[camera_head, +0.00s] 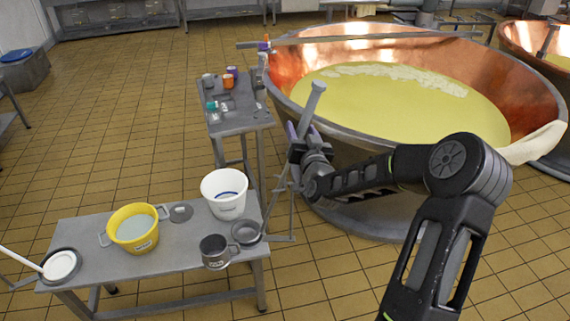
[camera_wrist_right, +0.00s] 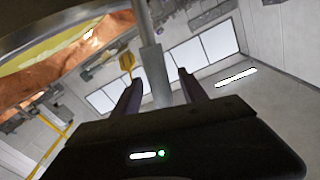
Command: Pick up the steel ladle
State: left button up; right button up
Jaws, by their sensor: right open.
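The steel ladle has a dark grey bowl (camera_head: 246,232) at the right end of the low table. Its long grey handle (camera_head: 313,98) slants up past my right gripper (camera_head: 297,143). In the right wrist view the handle (camera_wrist_right: 152,60) runs between the two fingers of the right gripper (camera_wrist_right: 160,88), which are apart on either side of it. I cannot tell whether either finger touches it. The part of the handle behind the gripper is hidden. My left gripper is not in view.
The low table (camera_head: 180,240) also holds a yellow tub (camera_head: 134,230), a white bucket (camera_head: 224,194), a steel mug (camera_head: 214,252) and a white-handled skimmer (camera_head: 60,266). The copper vat (camera_head: 530,95) stands behind my right arm. A small table (camera_head: 235,122) with cups stands behind.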

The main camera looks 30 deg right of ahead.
grip_shut()
dwell(0.4)
